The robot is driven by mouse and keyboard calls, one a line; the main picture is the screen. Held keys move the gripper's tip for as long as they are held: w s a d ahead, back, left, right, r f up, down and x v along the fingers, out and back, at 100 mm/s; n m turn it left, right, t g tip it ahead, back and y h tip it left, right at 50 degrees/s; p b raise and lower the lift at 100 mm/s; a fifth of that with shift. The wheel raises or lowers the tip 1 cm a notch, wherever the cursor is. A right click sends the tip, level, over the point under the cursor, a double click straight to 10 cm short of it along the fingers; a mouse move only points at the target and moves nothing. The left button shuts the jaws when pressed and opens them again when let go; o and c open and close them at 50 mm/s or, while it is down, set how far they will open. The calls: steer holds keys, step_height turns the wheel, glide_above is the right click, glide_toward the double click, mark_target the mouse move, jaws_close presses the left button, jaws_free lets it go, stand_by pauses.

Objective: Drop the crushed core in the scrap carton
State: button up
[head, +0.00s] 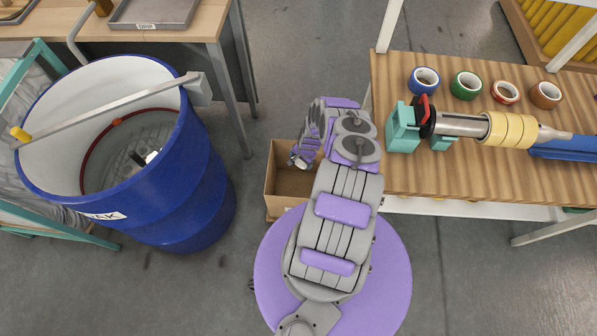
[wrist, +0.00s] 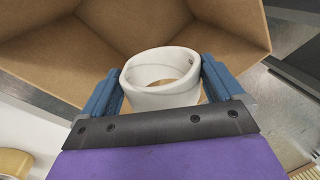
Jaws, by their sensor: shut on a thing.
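The core is a short white ring (wrist: 165,97), slightly out of round, seen in the wrist view. My gripper (wrist: 162,88) is shut on it, with one blue finger on each side of the ring. The scrap carton is an open brown cardboard box (wrist: 150,25), and the ring shows in front of its inside in the wrist view. In the head view the carton (head: 284,183) stands on the floor left of the wooden bench. My arm reaches over the carton there and hides part of it. The ring cannot be made out in the head view.
A large blue drum (head: 190,180) with a bar across its rim stands to the left. The wooden bench (head: 440,180) on the right carries several tape rolls and a spindle device (head: 465,125). A table with a grey tray (head: 153,13) is at the upper left.

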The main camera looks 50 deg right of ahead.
steer(key=o, duration=0.6)
steer(key=shift+d, duration=0.15)
steer(key=shift+o, duration=0.4)
steer(key=shift+d+f, duration=0.1)
steer(key=shift+d, duration=0.15)
steer(key=shift+a+r, duration=0.1)
steer(key=shift+r, duration=0.15)
steer(key=s+r+p, duration=0.3)
steer(key=r+p, duration=0.4)
steer(key=r, duration=0.9)
steer(key=shift+d+r, duration=0.2)
steer(key=shift+d, duration=0.2)
steer(key=shift+d, duration=0.1)
